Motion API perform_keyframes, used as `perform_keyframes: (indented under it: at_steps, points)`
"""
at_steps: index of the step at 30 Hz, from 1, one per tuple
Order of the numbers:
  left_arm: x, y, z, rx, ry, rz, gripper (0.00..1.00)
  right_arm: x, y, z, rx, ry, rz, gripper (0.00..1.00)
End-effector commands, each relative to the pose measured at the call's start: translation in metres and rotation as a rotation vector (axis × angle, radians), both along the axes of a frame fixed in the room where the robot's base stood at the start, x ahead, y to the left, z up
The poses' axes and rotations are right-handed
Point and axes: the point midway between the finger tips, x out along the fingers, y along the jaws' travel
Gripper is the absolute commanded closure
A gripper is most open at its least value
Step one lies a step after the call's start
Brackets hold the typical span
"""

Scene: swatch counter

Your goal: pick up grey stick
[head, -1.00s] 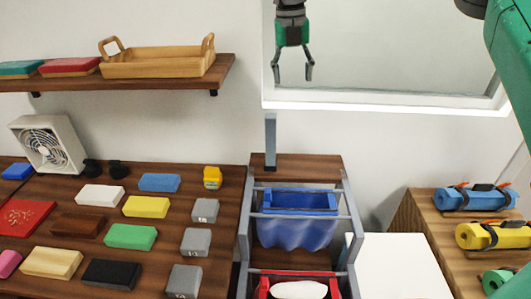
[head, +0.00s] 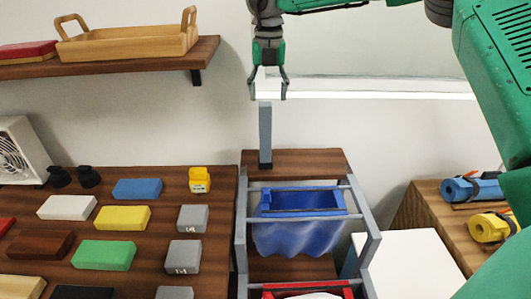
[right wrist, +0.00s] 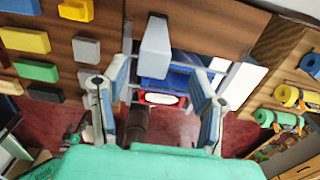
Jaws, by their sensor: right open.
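The grey stick (head: 265,134) stands upright on the brown wooden surface behind the frame with the blue bin. In the right wrist view the grey stick (right wrist: 155,50) shows end-on, ahead of my fingers and between their lines. My right gripper (head: 268,92) points down just above the top of the stick, its fingers apart on either side. It is open and empty, and its two fingers (right wrist: 157,108) are spread in the wrist view. I cannot tell whether the tips reach below the stick's top. My left gripper is not in view.
A grey metal frame (head: 368,232) with a blue bin (head: 297,236) stands in front of the stick. Coloured blocks, such as a green one (head: 103,254), lie on the table at left. A shelf with a wooden tray (head: 128,46) is at upper left.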

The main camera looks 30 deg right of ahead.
Motion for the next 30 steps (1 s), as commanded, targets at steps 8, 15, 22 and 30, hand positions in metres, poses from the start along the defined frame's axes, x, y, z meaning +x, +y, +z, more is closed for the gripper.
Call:
perform_keyframes:
  at_steps: [8, 15, 22, 30]
  points:
    - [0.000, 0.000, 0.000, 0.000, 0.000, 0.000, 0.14, 0.002, 0.001, -0.030, -0.003, 0.002, 0.000, 0.47]
    - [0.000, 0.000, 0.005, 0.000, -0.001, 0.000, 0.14, 0.002, 0.003, -0.062, -0.002, 0.003, 0.002, 0.47]
    - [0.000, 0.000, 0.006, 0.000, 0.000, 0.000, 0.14, 0.002, 0.002, -0.082, -0.001, 0.001, 0.001, 0.47]
    - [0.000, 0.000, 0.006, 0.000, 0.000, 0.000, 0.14, 0.002, 0.003, -0.081, -0.001, 0.000, 0.001, 0.75]
